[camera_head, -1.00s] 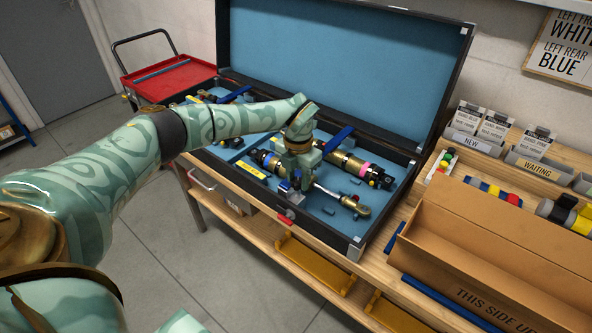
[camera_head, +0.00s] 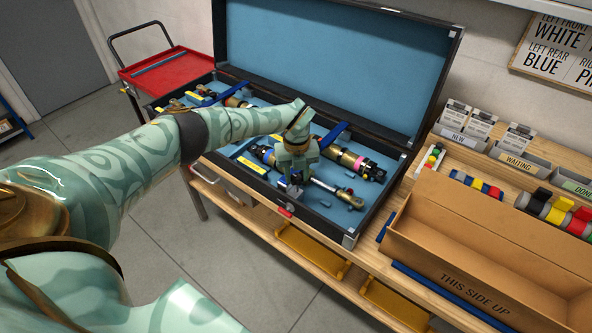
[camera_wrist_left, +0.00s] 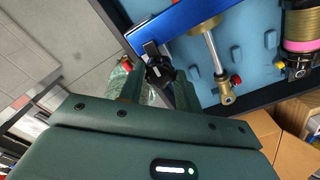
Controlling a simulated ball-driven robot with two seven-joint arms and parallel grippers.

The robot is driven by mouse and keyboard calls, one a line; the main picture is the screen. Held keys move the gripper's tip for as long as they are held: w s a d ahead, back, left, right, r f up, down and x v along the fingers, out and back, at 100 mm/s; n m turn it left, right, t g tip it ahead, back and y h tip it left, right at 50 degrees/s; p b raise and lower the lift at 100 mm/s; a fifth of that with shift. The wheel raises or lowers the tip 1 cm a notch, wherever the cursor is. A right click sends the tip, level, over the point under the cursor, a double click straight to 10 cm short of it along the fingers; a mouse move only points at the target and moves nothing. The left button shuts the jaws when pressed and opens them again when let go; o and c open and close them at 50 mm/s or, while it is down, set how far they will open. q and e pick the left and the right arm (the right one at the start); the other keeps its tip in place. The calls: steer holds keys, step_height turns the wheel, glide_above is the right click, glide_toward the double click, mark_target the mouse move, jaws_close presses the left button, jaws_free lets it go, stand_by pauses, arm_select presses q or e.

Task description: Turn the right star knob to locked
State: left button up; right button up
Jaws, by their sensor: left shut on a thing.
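My left gripper (camera_head: 291,192) reaches into the front of the open blue-lined case (camera_head: 345,238). In the left wrist view its fingers (camera_wrist_left: 158,88) are shut around the black star knob (camera_wrist_left: 157,66), which sits at the end of a blue bar (camera_wrist_left: 185,25). The blue bar also shows in the head view (camera_head: 333,135), rising behind the gripper. In the head view the gripper hides the knob. A shock absorber with a silver rod (camera_wrist_left: 213,52) lies beside the knob. My right gripper is out of view.
The case lid (camera_head: 340,65) stands open behind. More shocks lie in the case, one with a pink ring (camera_head: 358,163). A cardboard box (camera_head: 480,250) stands to the right on the wooden bench. A red cart (camera_head: 170,70) stands at the back left.

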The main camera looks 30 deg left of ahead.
mark_target(296, 176)
arm_select(q)
steer(key=shift+w+r+n, duration=0.1)
steer(key=shift+r+n, duration=0.05)
steer(key=shift+n, duration=0.35)
steer(key=o, duration=1)
steer(key=shift+c, duration=0.2)
step_height(296, 176, up, 16)
steer(key=p, duration=0.3)
steer(key=shift+r, duration=0.1)
